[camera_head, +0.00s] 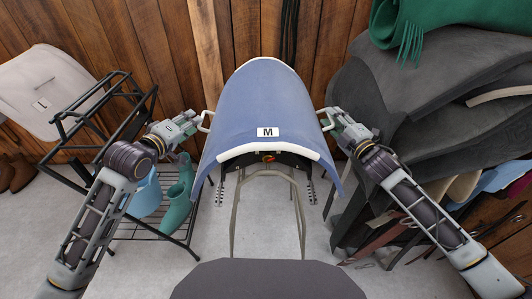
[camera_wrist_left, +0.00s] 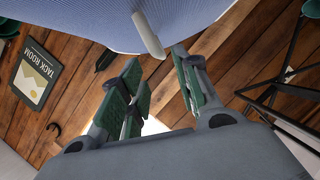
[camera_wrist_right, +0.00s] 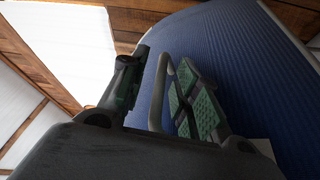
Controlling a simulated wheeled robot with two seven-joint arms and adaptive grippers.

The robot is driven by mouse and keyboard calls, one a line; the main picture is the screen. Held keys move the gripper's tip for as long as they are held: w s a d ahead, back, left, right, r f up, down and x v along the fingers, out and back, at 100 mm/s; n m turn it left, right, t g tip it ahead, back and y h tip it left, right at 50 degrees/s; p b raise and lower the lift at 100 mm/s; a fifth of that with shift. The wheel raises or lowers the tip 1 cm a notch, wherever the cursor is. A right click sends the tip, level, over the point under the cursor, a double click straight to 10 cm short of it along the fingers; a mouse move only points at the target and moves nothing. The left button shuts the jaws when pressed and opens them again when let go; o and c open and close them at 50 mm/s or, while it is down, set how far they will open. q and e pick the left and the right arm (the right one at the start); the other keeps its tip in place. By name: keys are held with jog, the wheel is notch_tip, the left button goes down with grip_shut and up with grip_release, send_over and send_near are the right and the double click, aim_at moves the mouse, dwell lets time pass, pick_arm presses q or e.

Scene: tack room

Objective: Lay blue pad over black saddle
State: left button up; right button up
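The blue pad (camera_head: 265,100) with a white-edged rim and an "M" label lies arched over a stand in the middle of the head view. A dark part (camera_head: 290,160), perhaps the black saddle, shows under its near edge; the rest is hidden. My left gripper (camera_head: 194,126) is open beside the pad's left white handle (camera_wrist_left: 148,35), whose end shows just beyond the fingers in the left wrist view. My right gripper (camera_head: 330,119) is open at the right white handle (camera_wrist_right: 159,92), which stands between its fingers in the right wrist view.
A black wire rack (camera_head: 105,95) with teal boots (camera_head: 178,193) stands at left, near my left arm. Large dark grey saddles (camera_head: 430,85) with a green fringed blanket (camera_head: 440,18) fill the right side. A wooden wall (camera_head: 180,45) is behind the pad.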

jog(key=v, duration=0.6)
jog(key=shift+s, duration=0.35)
dwell(0.3)
jog(key=shift+d, duration=0.15)
jog(key=shift+s, duration=0.1)
dwell(0.5)
